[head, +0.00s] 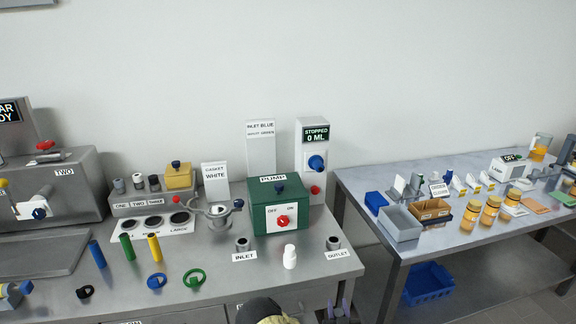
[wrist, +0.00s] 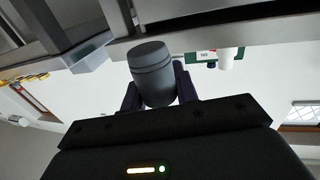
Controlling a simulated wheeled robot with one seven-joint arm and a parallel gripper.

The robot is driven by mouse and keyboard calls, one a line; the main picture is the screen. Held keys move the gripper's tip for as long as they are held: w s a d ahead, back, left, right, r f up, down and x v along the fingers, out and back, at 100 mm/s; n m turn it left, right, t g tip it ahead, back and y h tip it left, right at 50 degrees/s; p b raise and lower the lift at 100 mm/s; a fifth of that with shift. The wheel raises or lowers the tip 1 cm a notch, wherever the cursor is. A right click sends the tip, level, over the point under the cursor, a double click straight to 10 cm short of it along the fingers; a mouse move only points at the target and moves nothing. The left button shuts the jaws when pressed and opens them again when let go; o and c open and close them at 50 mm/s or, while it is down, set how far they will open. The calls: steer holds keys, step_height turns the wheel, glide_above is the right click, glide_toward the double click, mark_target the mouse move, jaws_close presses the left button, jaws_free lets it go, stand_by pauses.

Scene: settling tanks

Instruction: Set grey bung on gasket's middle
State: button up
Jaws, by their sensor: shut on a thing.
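My gripper (wrist: 158,88) is shut on a grey bung (wrist: 152,72), a ribbed dark-grey cylinder, in the wrist view. In the head view my gripper (head: 338,311) shows at the bottom edge, in front of the bench, right of the white bottle. The bung is hard to make out there. Ring-shaped pieces lie on the bench: a black ring (head: 85,292), a blue ring (head: 157,281) and a green ring (head: 195,278). A metal clamp (head: 217,214) stands behind them, below a sign reading GASKET WHITE (head: 215,175). I cannot tell which piece is the gasket meant.
A green pump box (head: 280,208) stands right of the clamp, with inlet (head: 242,244) and outlet (head: 333,243) fittings in front. A white bottle (head: 290,257) stands between them. Blue, green and yellow tubes stand to the left. A second table (head: 440,240) with bins and jars is right.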

steer(key=s+f, duration=0.3)
steer(key=s, duration=0.6)
steer(key=shift+f, duration=0.15)
